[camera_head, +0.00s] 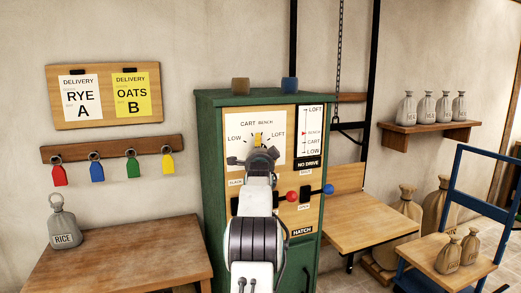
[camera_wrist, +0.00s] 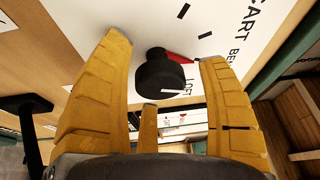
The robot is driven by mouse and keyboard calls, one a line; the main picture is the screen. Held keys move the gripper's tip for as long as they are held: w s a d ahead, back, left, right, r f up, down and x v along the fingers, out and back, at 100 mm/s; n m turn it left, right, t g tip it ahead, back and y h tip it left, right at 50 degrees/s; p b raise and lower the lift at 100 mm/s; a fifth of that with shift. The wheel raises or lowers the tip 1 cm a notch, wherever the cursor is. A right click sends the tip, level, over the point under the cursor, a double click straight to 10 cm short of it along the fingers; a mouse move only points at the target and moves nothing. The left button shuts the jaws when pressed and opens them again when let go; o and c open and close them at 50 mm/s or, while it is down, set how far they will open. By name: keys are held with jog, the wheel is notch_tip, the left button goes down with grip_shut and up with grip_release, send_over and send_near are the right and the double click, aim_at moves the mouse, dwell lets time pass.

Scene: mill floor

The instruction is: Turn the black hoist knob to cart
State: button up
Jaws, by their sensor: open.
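The black hoist knob (camera_wrist: 160,76) with a red pointer sits on a white dial plate (camera_head: 268,151) on the green cabinet. The dial reads LOW, CART, BENCH and LOFT. In the wrist view the red pointer (camera_wrist: 182,58) points right, toward the BENCH lettering side; its exact setting is hard to tell. My gripper (camera_wrist: 166,50) is open, its yellow fingers on either side of the knob, with visible gaps. In the head view my gripper (camera_head: 258,139) hides the knob. The height scale (camera_head: 313,130) has a red marker at BENCH, above a NO DRIVE sign.
Red (camera_head: 292,196) and blue (camera_head: 329,189) ball handles stick out below the dial. A wooden hoist platform (camera_head: 372,220) hangs right of the cabinet. A blue cart (camera_head: 460,248) with sacks stands farther right. A wooden table (camera_head: 115,262) with a rice sack is at left.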

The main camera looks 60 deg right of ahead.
jog(key=shift+c, duration=0.3)
jog(key=c, duration=1.1)
jog(key=shift+f+n+b, duration=0.25)
jog(key=shift+n+b, duration=0.05)
jog(key=shift+b, duration=0.5)
jog(key=shift+c, duration=0.2)
jog(key=shift+w+r+n+h+b, duration=0.15)
jog(key=shift+n+h+b, duration=0.2)
jog(key=shift+b, duration=0.35)
jog(key=o, duration=1.2)
jog(key=shift+r, duration=0.1)
jog(key=shift+a, duration=0.1)
